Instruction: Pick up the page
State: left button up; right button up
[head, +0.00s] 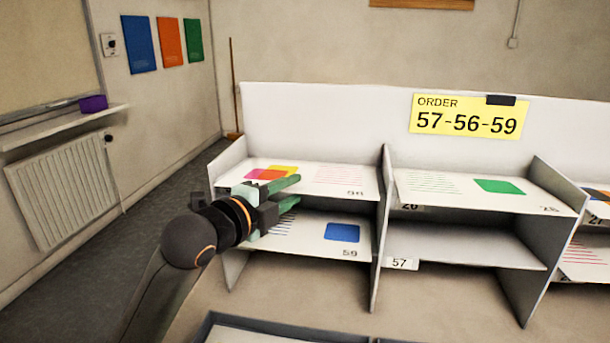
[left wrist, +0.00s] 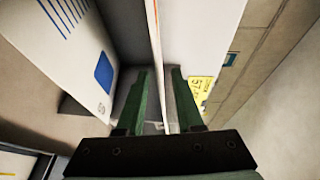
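A page marked 56, with pink, orange and yellow shapes and pink lines (head: 338,176), lies on the upper left shelf. A page with a blue square (head: 342,233), marked 59, lies on the shelf below; it also shows in the left wrist view (left wrist: 90,60). My left gripper (head: 291,193) is at the front edge of the upper left shelf. Its green fingers are apart, one above and one below the edge. In the left wrist view, a thin edge (left wrist: 156,60) runs between the open fingers (left wrist: 163,85), with gaps beside it. My right gripper is not in view.
A white divided shelf unit (head: 385,215) holds a page with a green shape (head: 498,187) at upper middle. The lower middle shelf, labelled 57 (head: 402,264), looks empty. A yellow order sign (head: 468,118) reads 57-56-59. A dark-rimmed tray (head: 208,328) is at the bottom.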

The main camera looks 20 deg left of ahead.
pick_arm(q)
grip_shut()
dwell(0.6)
